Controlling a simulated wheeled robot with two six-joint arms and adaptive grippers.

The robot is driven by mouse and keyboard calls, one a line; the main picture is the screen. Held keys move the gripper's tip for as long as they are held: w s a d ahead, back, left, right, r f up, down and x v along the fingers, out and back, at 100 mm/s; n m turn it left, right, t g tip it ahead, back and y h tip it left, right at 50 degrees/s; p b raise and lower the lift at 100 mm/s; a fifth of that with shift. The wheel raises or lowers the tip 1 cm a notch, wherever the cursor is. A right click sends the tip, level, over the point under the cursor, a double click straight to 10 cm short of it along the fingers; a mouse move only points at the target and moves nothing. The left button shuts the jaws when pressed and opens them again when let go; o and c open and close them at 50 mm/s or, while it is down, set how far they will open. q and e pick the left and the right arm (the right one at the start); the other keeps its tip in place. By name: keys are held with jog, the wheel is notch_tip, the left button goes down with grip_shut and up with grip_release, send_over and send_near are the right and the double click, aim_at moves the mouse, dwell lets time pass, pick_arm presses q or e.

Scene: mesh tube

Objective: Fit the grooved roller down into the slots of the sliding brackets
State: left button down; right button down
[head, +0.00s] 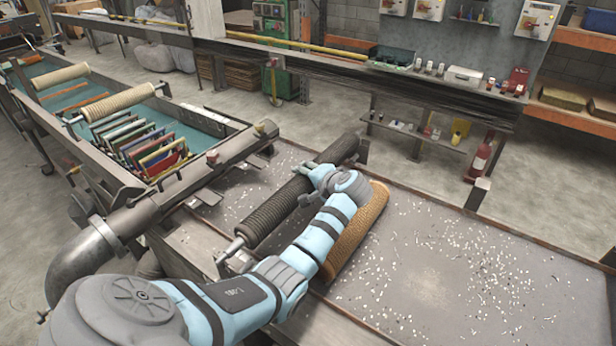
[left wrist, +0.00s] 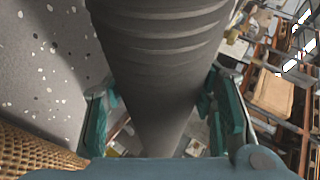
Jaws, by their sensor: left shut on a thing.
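The dark grooved roller (head: 278,208) lies diagonally over the metal table in the head view, its pale shaft end (head: 232,246) at the near left. My left gripper (head: 311,172) is at the roller's far half. In the left wrist view the grooved roller (left wrist: 165,55) runs between the teal fingers of my left gripper (left wrist: 162,118), which are shut on it. A bracket (head: 232,262) shows by the near shaft end, and another upright bracket (head: 362,150) by the far end. I cannot tell whether the shaft sits in the slots. My right gripper is not in view.
A tan mesh tube (head: 358,232) lies on the table right beside the roller, partly behind my arm. White chips are scattered over the tabletop (head: 450,265). A thick grey pipe (head: 150,215) borders the left side. A teal bin with colored frames (head: 150,155) stands beyond it.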

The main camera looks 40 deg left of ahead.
pick_arm(q)
jog(key=shift+f+b, duration=1.05)
jog(key=shift+f, duration=0.8)
jog(key=c, duration=0.8)
grip_release()
jog(key=shift+c, duration=0.2)
jog(key=shift+o, duration=1.1)
jog(key=shift+s+d, duration=0.1)
jog(key=v, duration=1.2)
